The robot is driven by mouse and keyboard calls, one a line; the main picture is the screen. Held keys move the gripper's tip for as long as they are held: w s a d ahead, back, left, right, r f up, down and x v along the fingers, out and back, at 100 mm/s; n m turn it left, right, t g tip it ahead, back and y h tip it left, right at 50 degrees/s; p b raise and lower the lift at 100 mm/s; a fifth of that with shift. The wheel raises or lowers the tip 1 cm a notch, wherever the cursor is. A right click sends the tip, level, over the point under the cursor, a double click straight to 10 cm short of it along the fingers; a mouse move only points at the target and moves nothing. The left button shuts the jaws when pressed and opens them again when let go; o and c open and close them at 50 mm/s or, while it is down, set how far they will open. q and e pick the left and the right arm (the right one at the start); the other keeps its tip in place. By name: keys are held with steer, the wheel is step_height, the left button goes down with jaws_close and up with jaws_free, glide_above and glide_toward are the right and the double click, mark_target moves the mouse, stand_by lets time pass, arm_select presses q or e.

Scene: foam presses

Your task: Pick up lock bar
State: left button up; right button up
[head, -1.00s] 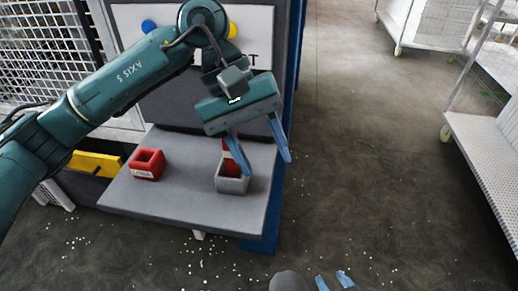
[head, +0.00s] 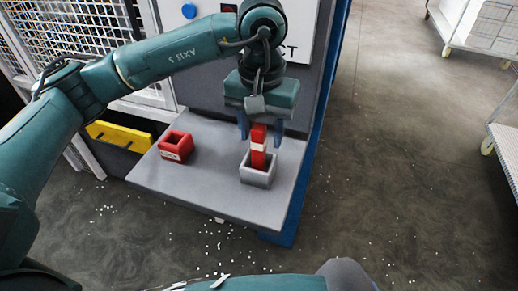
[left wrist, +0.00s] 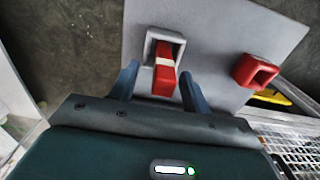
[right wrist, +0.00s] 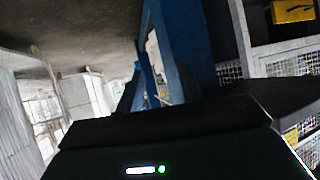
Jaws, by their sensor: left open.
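The lock bar (head: 258,143) is red with a pale band. It stands upright in a grey square holder (head: 258,177) on the grey shelf, its upper part sticking out. My left gripper (head: 260,140) points down over it, open, with one blue finger on either side of the bar's upper part. In the left wrist view the bar (left wrist: 164,78) lies between the two fingertips and leans out of the holder (left wrist: 150,45); whether a finger touches it I cannot tell. My right gripper (right wrist: 150,88) is away from the shelf; its finger gap is unclear.
A red square holder (head: 176,147), hollow on top, sits on the shelf (head: 205,185) left of the grey one. A yellow part (head: 118,137) lies in a dark bin beyond the shelf's left edge. The press panel rises behind. Floor to the right is open, with carts farther off.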

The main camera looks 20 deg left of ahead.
mark_target(259, 147)
arm_select(q)
steer(key=f, duration=0.3)
steer(key=f+p, duration=0.1)
steer(key=shift+a+f, duration=0.25)
jaws_close()
